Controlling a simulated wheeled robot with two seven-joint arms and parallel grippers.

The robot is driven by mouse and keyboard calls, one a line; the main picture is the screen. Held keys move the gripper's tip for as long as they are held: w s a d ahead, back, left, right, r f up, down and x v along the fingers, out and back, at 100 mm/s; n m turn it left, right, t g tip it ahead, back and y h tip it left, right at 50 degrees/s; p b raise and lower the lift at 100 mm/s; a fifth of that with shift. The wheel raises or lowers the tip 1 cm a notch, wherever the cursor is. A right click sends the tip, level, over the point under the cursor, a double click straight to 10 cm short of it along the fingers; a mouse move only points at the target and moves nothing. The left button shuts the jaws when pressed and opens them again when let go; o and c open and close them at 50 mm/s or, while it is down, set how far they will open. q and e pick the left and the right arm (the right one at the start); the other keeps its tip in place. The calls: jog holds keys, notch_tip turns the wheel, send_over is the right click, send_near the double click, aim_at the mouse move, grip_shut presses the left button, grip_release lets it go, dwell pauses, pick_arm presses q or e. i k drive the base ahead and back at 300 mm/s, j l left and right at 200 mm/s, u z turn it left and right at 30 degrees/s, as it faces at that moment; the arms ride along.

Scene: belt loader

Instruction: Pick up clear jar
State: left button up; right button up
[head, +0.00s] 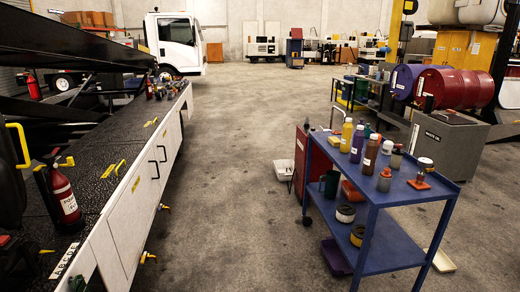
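No thing in view is plainly a clear jar at this size. On the top shelf of the blue cart (405,207) stands a small container with a pale lid (425,163), near the right end; I cannot tell if its body is clear. Beside it are a small grey-brown container (396,157) and a grey can with an orange-red top (384,181). A yellow bottle (346,135), a purple bottle (357,144) and a brown bottle (371,154) stand upright toward the left end. Neither of my grippers is in view.
A red fire extinguisher (64,198) stands on the black deck of the belt loader (95,172) at left. A grey cabinet (445,150) with red and purple drums is behind the cart. The middle floor (240,170) is clear.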

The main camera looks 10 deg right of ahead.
aim_at(398, 155)
jog(key=i+z, duration=0.15)
jog(key=i, duration=0.35)
jog(key=i+z, duration=0.1)
jog(key=i, duration=0.4)
jog(key=i+j+z, duration=0.15)
jog(key=i, duration=0.35)
jog(key=i+j+z, duration=0.15)
jog(key=i, duration=0.35)
jog(key=i+z, duration=0.35)
jog(key=i+j+z, duration=0.25)
jog(key=i+z, duration=0.15)
jog(key=i, duration=0.15)
jog(key=i+j+z, duration=0.35)
jog(key=i, duration=0.95)
